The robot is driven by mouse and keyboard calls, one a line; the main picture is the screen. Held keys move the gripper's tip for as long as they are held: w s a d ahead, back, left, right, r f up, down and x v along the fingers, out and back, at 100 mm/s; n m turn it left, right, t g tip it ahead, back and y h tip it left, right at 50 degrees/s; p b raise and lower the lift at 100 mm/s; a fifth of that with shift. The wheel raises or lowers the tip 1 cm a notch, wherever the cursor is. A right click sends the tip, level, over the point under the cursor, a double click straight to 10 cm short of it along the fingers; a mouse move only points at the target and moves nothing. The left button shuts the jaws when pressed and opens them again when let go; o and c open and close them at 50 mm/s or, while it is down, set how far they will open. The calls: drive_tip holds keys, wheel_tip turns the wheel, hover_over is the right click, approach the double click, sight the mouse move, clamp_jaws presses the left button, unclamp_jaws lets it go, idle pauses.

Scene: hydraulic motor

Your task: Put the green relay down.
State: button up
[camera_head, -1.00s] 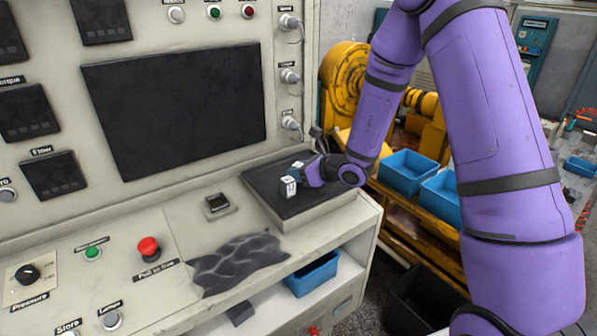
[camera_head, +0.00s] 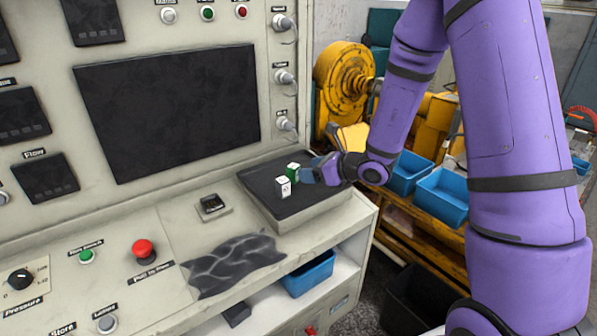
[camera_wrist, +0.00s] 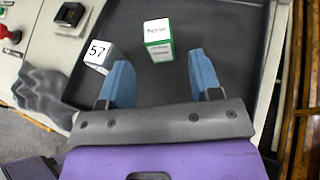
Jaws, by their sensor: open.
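The green relay (camera_head: 292,172), a green block with a white top, stands upright on the black mat of a raised tray (camera_head: 322,199). In the wrist view the green relay (camera_wrist: 158,41) is just beyond my fingertips, between their lines, and not touched by either. A white relay marked 57 (camera_head: 283,187) stands beside it; in the wrist view this white relay (camera_wrist: 98,56) is left of the green one, near my left finger. My gripper (camera_head: 310,174) is open and empty, with blue fingers low over the mat; it also shows in the wrist view (camera_wrist: 165,83).
A crumpled dark cloth (camera_head: 233,263) lies on the console top left of the tray. A red stop button (camera_head: 143,250) and a small black switch (camera_head: 212,204) sit further left. Blue bins (camera_head: 441,196) stand at right. The mat behind the relays is clear.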

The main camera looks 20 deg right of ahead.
drive_tip(key=v, duration=0.5)
drive_tip(key=shift+s+d+r, duration=0.15)
drive_tip(key=shift+s, duration=0.05)
drive_tip(key=s+a+r+n+g, duration=0.4)
drive_tip(key=s+r+n, duration=0.3)
drive_tip(key=s+n, duration=0.1)
drive_tip(key=s+a+r+n+g, duration=0.3)
drive_tip(key=s+r+n, duration=0.3)
drive_tip(key=s+n, duration=0.15)
drive_tip(key=s+d+r+n+h, duration=0.3)
drive_tip(key=s+d+n+h, duration=0.1)
drive_tip(key=s+n, duration=0.2)
drive_tip(key=s+d+r+n+t+h, duration=0.1)
drive_tip(key=s+d+r+n+h, duration=0.3)
drive_tip(key=s+n, duration=0.2)
drive_tip(key=shift+s+d+r+t, duration=0.25)
drive_tip(key=shift+s+r+t, duration=0.05)
drive_tip(key=shift+o, duration=0.4)
drive_tip(key=shift+s+d+r+n+h, duration=0.2)
drive_tip(key=shift+d+n+h, duration=0.1)
drive_tip(key=shift+h, duration=0.1)
drive_tip(key=shift+w, duration=0.15)
